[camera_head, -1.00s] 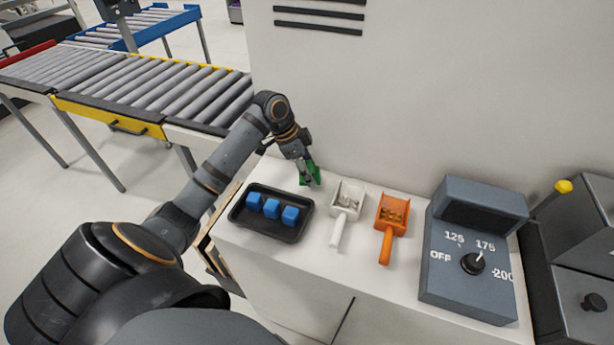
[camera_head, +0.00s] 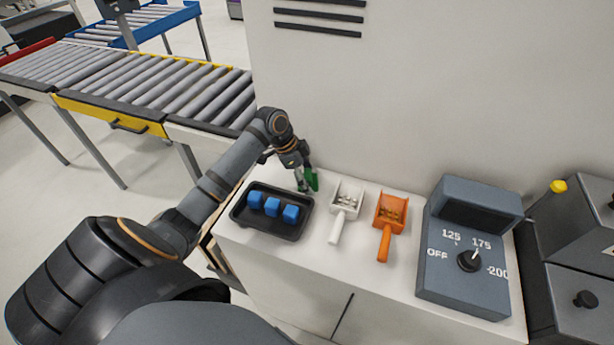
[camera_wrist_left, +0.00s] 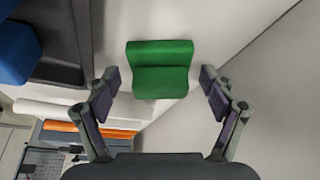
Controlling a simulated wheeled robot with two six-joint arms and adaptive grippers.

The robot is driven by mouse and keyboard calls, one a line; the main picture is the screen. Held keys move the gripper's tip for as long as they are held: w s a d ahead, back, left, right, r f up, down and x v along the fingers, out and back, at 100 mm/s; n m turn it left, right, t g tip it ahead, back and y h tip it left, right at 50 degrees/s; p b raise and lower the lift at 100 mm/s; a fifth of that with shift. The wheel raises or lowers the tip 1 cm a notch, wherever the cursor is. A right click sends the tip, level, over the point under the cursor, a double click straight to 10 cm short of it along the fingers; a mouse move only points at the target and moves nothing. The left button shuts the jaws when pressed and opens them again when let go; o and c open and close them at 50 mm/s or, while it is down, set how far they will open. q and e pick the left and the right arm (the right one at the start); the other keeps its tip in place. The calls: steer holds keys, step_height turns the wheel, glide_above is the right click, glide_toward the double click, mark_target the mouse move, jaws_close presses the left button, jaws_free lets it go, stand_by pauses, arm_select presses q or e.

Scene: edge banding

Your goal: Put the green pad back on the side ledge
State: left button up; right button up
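The green pad (camera_head: 313,180) is on the white ledge (camera_head: 285,255) near the wall, beyond the black tray. In the left wrist view the pad (camera_wrist_left: 160,69) is a green block with a step across it, centred ahead of the fingers. My left gripper (camera_head: 305,184) is beside the pad in the head view and partly overlaps it. In the left wrist view my left gripper (camera_wrist_left: 160,82) is open, with a gap between each fingertip and the pad's sides. Whether the pad lies flat or stands is hard to tell. My right gripper is not in view.
A white scoop (camera_head: 345,210) and an orange scoop (camera_head: 388,222) lie to the right, then a grey dial box (camera_head: 462,285). A roller conveyor (camera_head: 150,85) stands at left.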

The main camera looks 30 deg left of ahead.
arm_select(q)
steer(key=shift+r, duration=0.2)
steer(key=b+v, duration=0.2)
steer(key=v, duration=1)
steer(key=shift+w+d, duration=0.1)
